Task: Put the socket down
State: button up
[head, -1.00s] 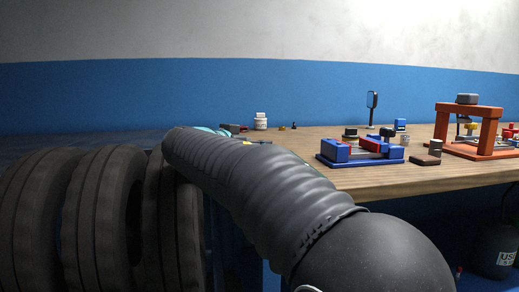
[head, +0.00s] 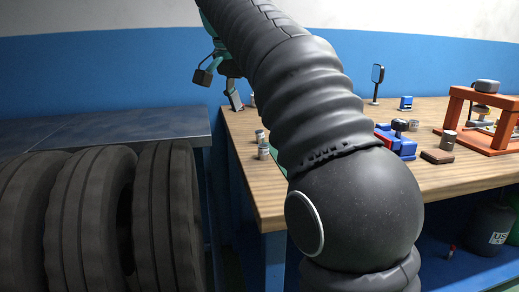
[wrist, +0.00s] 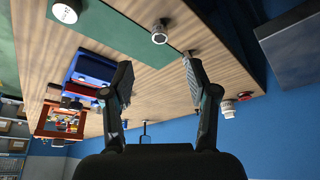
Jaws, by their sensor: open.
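My gripper (wrist: 157,80) is open in the wrist view, with nothing between its fingers. In the head view my gripper (head: 218,90) shows at the upper left, above the bench's back left corner, partly behind my arm. A short silver cylinder (wrist: 160,33), which looks like the socket, stands on the wooden bench at the edge of a green mat (wrist: 135,30), apart from the fingers. In the head view, small silver cylinders (head: 263,150) stand near the bench's left edge; I cannot tell which is the socket.
The wooden bench (head: 245,170) also holds a blue and red vise (head: 398,143), an orange press frame (head: 455,105), a brown block (head: 437,157) and a mirror on a stand (head: 377,75). Tires (head: 90,215) stand left.

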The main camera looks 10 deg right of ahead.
aim_at(263, 146)
jog(key=x, duration=0.2)
jog(key=b+x, duration=0.1)
jog(key=x, duration=0.2)
jog(key=d+b+x, duration=0.1)
jog(key=x, duration=0.2)
jog(key=shift+w+b+x, duration=0.15)
jog(key=shift+b+x, duration=0.25)
jog(key=shift+x, duration=1.05)
jog(key=shift+w+b+x, duration=0.15)
jog(key=shift+b+x, duration=0.2)
jog(key=shift+x, duration=1.1)
jog(key=shift+a+r, duration=0.1)
grip_shut()
